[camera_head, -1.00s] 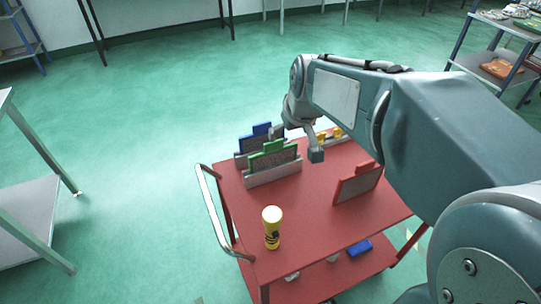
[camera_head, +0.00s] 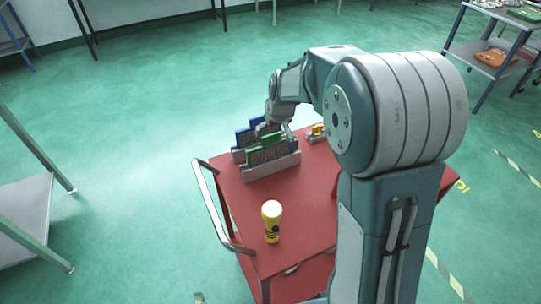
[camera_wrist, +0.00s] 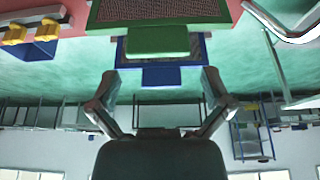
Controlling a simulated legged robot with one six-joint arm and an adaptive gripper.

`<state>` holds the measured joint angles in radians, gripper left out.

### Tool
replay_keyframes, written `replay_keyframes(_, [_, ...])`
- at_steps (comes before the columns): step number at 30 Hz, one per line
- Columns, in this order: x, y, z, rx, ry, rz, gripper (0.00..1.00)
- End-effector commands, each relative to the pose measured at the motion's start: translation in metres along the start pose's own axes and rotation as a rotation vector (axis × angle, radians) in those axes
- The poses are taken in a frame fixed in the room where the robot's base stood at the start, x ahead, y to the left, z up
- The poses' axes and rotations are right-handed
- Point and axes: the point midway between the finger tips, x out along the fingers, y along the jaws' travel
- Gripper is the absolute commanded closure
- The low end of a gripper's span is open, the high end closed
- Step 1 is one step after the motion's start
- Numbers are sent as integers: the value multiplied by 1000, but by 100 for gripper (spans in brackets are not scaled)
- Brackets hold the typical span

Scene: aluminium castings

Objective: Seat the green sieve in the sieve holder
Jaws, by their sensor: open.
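The green sieve (camera_head: 268,151), a mesh panel with a green frame and top tab, stands upright in a grey holder (camera_head: 272,170) on the red cart. Whether it is fully seated I cannot tell. Its green tab (camera_wrist: 157,41) shows large in the wrist view. A blue sieve (camera_head: 243,138) stands just behind it, and its blue tab (camera_wrist: 148,76) shows beyond the green one. My gripper (camera_wrist: 159,78) is open and empty, with fingers spread either side of the tabs in the wrist view, apart from the green sieve. In the head view its fingertips are partly hidden near the sieves.
A yellow bottle (camera_head: 271,222) stands on the cart's front left. Yellow parts (camera_head: 317,131) lie behind, right of the sieves. The red cart top (camera_head: 295,205) is clear in the middle; my arm hides its right side. A rail (camera_head: 207,205) edges the left.

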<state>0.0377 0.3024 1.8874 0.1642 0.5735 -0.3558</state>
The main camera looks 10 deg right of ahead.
Motion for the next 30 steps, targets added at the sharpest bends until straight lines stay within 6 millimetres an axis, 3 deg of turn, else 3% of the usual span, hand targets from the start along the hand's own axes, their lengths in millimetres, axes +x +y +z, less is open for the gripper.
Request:
replay_keyframes(6, [33,0,5,1,-3,-1,0])
replay_keyframes(15, [37,0,4,1,0,0,0])
replay_keyframes(20, [37,0,4,1,-1,0,70])
replay_keyframes(30, [35,0,3,0,0,0,70])
